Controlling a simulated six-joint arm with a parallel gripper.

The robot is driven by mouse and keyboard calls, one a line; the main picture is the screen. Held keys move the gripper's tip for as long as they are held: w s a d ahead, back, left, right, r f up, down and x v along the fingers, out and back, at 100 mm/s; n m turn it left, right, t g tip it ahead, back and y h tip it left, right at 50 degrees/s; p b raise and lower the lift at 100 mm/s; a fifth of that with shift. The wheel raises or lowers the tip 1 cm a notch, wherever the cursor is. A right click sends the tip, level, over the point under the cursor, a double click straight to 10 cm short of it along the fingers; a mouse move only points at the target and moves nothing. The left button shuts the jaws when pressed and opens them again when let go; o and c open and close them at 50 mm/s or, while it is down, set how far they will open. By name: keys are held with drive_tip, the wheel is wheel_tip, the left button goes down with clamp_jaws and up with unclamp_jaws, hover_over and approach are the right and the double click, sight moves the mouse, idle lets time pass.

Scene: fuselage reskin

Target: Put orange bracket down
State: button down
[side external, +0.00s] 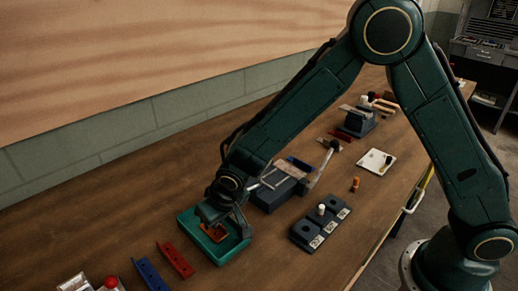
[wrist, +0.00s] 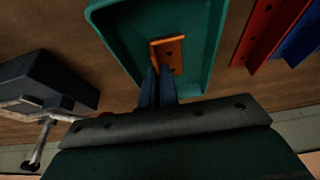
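The orange bracket (side external: 214,232) is an angled piece with holes, inside the teal tray (side external: 220,261). In the wrist view the bracket (wrist: 173,54) lies over the tray floor, and the tray (wrist: 108,30) surrounds it. My gripper (side external: 218,222) reaches down into the tray. In the wrist view my gripper's two dark fingers (wrist: 158,72) are close together, with the bracket's upright flange running between their tips. Whether the bracket touches the tray floor is hard to tell.
A red bracket (side external: 176,260) and a blue bracket (side external: 150,274) lie beside the tray. A dark vise-like block (side external: 278,192) stands close behind it. A dark block with round recesses (side external: 320,224) is to the right. Bare wood lies left of the tray.

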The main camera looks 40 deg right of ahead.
drive_tip(key=shift+f, duration=0.1)
drive_tip(key=c, duration=2.1)
unclamp_jaws()
drive_tip(key=o, duration=0.4)
drive_tip(key=v, duration=1.2)
